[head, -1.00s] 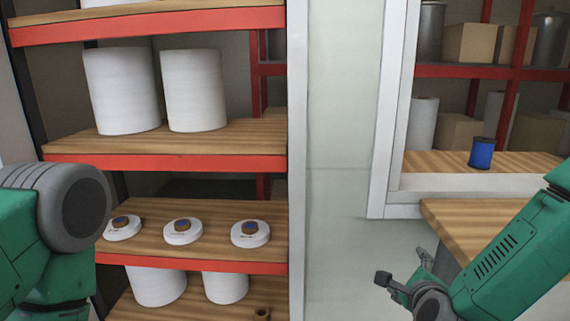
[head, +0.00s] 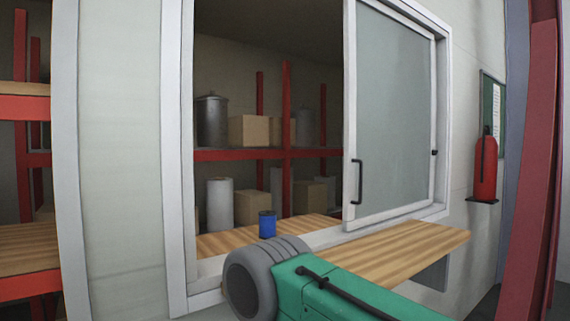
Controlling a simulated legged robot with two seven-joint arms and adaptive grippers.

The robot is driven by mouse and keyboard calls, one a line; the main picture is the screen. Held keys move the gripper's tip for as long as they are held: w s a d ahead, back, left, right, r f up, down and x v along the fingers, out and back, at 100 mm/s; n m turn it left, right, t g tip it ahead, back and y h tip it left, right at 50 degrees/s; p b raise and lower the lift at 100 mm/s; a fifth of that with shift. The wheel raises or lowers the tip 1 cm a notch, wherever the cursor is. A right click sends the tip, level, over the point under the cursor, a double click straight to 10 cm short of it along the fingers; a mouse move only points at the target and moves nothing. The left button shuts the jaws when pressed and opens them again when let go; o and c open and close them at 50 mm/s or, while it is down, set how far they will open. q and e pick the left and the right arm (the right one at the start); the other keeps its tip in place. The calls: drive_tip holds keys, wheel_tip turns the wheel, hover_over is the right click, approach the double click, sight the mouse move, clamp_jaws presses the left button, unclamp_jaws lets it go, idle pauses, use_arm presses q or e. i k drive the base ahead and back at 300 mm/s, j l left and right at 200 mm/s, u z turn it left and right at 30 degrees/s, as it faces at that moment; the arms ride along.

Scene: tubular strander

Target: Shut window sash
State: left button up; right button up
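The window sash (head: 393,115) is a glazed pane in a white frame, at the right half of the window opening. A dark vertical handle (head: 357,182) is on its left stile. The left half of the opening is open, and the window frame's left jamb (head: 174,150) stands bare. A green and grey arm of mine crosses the lower middle of the view, below the opening and in front of the ledge. Neither gripper shows in the head view.
A wooden ledge (head: 405,250) juts out below the sash. A blue spool (head: 267,224) stands on the wooden surface inside the opening. Red shelves (head: 235,155) with boxes and cans are behind. A fire extinguisher (head: 485,168) and a red post (head: 537,160) are at right.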

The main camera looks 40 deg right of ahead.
sight(420, 42)
drive_tip(key=z, duration=2.05)
drive_tip(key=i+l+z, duration=1.05)
drive_tip(key=i, duration=0.65)
drive_tip(key=i+j+z, duration=0.1)
drive_tip(key=i+z, duration=0.4)
drive_tip(key=i, duration=0.55)
drive_tip(key=i+j+u, duration=0.1)
drive_tip(key=i+u, duration=0.25)
drive_tip(key=i, duration=0.15)
drive_tip(key=i+u, duration=0.35)
drive_tip(key=i+l+u, duration=0.35)
drive_tip(key=i, duration=0.2)
drive_tip(key=i+l+u, duration=0.2)
drive_tip(key=i+u, duration=0.2)
drive_tip(key=i, duration=0.1)
